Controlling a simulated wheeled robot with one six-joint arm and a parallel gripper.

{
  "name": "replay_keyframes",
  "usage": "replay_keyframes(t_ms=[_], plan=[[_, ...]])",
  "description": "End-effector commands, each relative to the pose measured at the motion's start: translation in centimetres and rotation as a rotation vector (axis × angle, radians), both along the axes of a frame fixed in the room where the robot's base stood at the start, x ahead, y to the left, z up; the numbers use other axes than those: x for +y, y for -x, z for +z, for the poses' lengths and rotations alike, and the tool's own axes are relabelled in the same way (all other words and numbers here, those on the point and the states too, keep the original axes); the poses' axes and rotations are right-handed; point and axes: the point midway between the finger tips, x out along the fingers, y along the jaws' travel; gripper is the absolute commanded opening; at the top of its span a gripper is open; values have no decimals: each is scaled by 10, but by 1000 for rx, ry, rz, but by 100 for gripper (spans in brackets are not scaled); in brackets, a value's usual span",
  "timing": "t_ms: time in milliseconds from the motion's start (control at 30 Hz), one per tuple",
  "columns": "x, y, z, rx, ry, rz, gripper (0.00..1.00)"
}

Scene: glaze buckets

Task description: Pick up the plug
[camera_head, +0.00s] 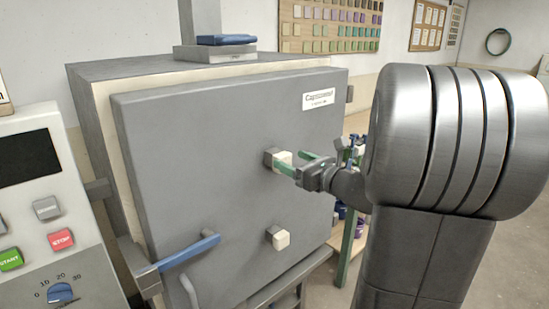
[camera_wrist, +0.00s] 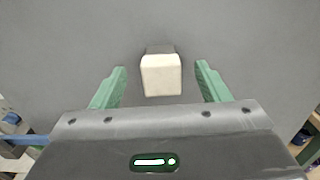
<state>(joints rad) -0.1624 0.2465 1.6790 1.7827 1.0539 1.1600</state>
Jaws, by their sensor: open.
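Two cream block-shaped plugs sit in dark square collars on the grey kiln door (camera_head: 215,150). The upper plug (camera_head: 284,157) is at my gripper, and the lower plug (camera_head: 280,239) stands apart below it. In the wrist view one plug (camera_wrist: 161,76) shows between the two green fingers of my gripper (camera_wrist: 161,85), with a clear gap on both sides. My gripper (camera_head: 300,163) is open and holds nothing. In the head view a green finger covers part of the upper plug.
A blue door handle (camera_head: 188,252) juts out at the door's lower left. A control panel (camera_head: 55,200) with buttons stands at the far left. A blue item (camera_head: 226,40) lies on the block atop the kiln. A shelf with small jars is partly hidden behind my arm.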

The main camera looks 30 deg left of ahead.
Motion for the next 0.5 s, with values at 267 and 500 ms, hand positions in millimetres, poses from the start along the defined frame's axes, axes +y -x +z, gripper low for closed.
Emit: replay_keyframes(t_ms=[267,500], plan=[[34,-14,2,1,1,3,69],[49,-21,1,0,0,0,69]])
